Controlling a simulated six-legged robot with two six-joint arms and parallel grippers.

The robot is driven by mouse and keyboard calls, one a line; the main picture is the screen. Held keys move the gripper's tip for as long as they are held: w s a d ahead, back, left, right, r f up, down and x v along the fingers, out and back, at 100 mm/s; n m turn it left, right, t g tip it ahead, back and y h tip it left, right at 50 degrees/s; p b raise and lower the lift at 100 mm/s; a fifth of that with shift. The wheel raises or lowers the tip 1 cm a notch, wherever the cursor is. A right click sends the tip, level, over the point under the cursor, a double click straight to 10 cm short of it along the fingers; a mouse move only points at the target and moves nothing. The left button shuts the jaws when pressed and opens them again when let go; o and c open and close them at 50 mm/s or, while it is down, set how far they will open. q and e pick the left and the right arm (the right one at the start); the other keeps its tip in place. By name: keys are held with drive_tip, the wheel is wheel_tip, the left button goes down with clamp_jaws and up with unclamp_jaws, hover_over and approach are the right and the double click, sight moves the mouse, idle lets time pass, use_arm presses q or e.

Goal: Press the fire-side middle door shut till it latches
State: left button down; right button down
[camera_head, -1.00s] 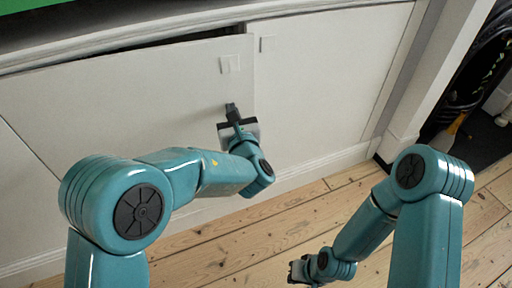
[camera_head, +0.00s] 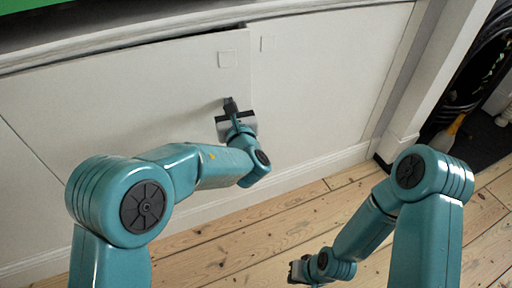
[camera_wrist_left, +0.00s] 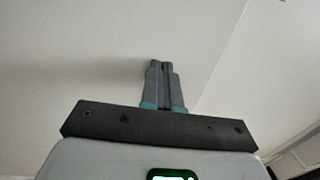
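The white middle door (camera_head: 130,95) fills the left part of the head view, with a square pull patch (camera_head: 228,60) near its upper right corner. Only a thin dark line shows along its top edge, and its right edge lies close to the neighbouring panel (camera_head: 320,85). Whether it is latched cannot be told. My left gripper (camera_head: 230,102) is at the door's face below the patch, near its right edge. The left wrist view shows its fingers (camera_wrist_left: 162,85) together, with nothing between them, against the white door. My right gripper (camera_head: 296,270) hangs low over the floor, too small to read.
A white skirting (camera_head: 310,168) runs below the doors, above bare floorboards (camera_head: 220,235). At the right, a white post (camera_head: 415,90) stands beside a dark recess with black hoses (camera_head: 470,85) and a yellow-handled tool (camera_head: 452,130).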

use_arm(q)
drive_tip(key=shift+w+a, duration=0.15)
drive_tip(key=shift+w, duration=0.8)
drive_tip(key=shift+w+a, duration=0.15)
drive_tip(key=shift+w, duration=0.8)
drive_tip(key=s+d+b, duration=0.2)
drive_tip(key=s+b, duration=0.2)
drive_tip(key=s, duration=0.9)
drive_tip(key=shift+w+f, duration=0.1)
idle(0.5)
